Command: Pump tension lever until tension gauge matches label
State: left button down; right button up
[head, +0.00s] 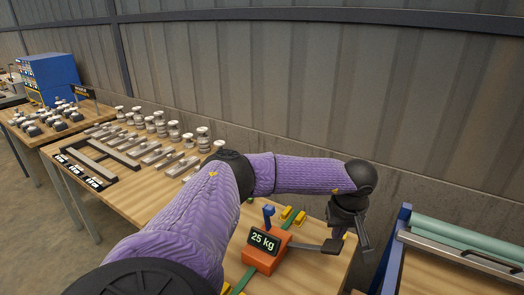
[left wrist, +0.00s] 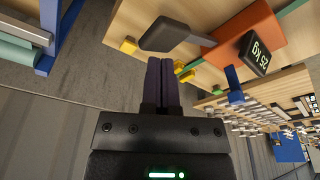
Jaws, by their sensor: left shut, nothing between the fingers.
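An orange tension device (head: 262,259) stands on the wooden table, with a black display (head: 264,241) reading "25 kg" and a blue upright part (head: 268,215). Its dark grey lever paddle (head: 333,246) sticks out to the right. In the left wrist view the paddle (left wrist: 165,35), orange body (left wrist: 268,28) and display (left wrist: 254,54) also show. My left gripper (head: 344,234) is just beyond the paddle, pointing down. In the left wrist view its fingers (left wrist: 162,80) are closed together and empty, close to the paddle with no clear contact. My right gripper is out of view.
Yellow blocks (head: 286,212) and a green strap (head: 296,217) lie by the device. Insulator stacks and metal bars (head: 156,158) cover the table's left part. A rack with teal rolls (head: 470,238) stands at right. A corrugated wall (head: 300,80) runs behind.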

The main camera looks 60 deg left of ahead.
aim_at(336, 246)
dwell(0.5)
pick_arm(q)
jog(key=shift+f+b, duration=2.2)
jog(key=shift+f, duration=1.1)
notch_tip(336, 246, up, 7)
jog(key=p, duration=0.5)
jog(key=shift+f+p, duration=0.1)
jog(key=shift+p, duration=0.3)
jog(key=shift+f, duration=0.15)
